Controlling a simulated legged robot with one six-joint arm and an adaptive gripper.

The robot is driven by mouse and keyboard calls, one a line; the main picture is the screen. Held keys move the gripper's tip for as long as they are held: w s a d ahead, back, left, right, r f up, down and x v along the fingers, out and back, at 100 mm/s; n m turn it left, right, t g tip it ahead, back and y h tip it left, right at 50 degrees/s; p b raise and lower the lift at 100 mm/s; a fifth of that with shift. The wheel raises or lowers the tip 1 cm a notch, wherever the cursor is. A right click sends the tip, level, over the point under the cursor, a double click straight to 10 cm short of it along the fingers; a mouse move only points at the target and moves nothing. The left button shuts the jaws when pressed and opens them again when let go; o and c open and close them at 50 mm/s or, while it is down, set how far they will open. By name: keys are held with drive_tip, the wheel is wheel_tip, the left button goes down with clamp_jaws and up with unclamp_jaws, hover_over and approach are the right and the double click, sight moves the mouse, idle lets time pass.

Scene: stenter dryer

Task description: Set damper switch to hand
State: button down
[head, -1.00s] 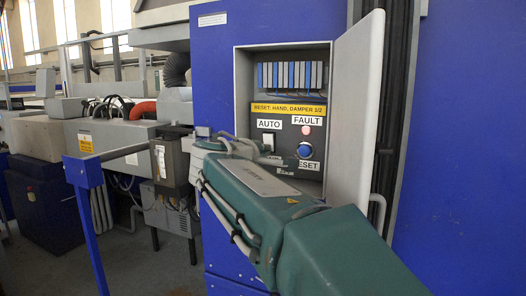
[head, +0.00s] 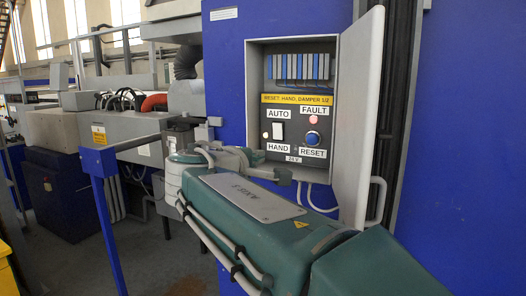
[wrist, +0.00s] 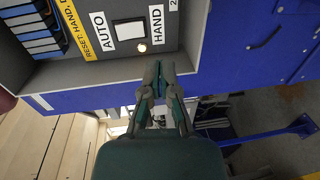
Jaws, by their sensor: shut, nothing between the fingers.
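The damper switch (head: 278,131) is a white rocker on a dark panel, between the AUTO label (head: 279,113) and the HAND label (head: 278,147). In the wrist view the switch (wrist: 128,29) lies between the same two labels at the top. A small glowing lamp (wrist: 141,47) sits beside it. I cannot tell which way the rocker is tipped.
The panel sits in an open grey box (head: 252,75) in a blue cabinet, with its door (head: 358,110) swung out on the right. A pink FAULT lamp (head: 312,121) and blue RESET button (head: 312,138) are right of the switch. A blue rail post (head: 110,230) stands at left.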

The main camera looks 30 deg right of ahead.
drive_tip(key=s+a, duration=0.2)
drive_tip(key=a, duration=0.3)
drive_tip(key=s+d+f+m+g+y, duration=0.1)
drive_tip(key=s+f+m+g+y, duration=0.15)
drive_tip(key=s+f, duration=0.4)
drive_tip(key=s+f+m+g+y, duration=0.1)
drive_tip(key=s+f+y, duration=0.3)
drive_tip(key=f, duration=0.5)
drive_tip(key=s+a+f+m+y, duration=0.2)
drive_tip(key=s+a+f+y, duration=0.1)
drive_tip(key=s+f, duration=0.1)
drive_tip(key=s+a+f+m+g+y, duration=0.1)
drive_tip(key=s+a+f+m+y, duration=0.1)
drive_tip(key=f, duration=0.5)
drive_tip(key=s+a+y, duration=0.1)
drive_tip(key=s+a, duration=0.1)
drive_tip(key=s, duration=0.1)
drive_tip(key=shift+s+f, duration=0.3)
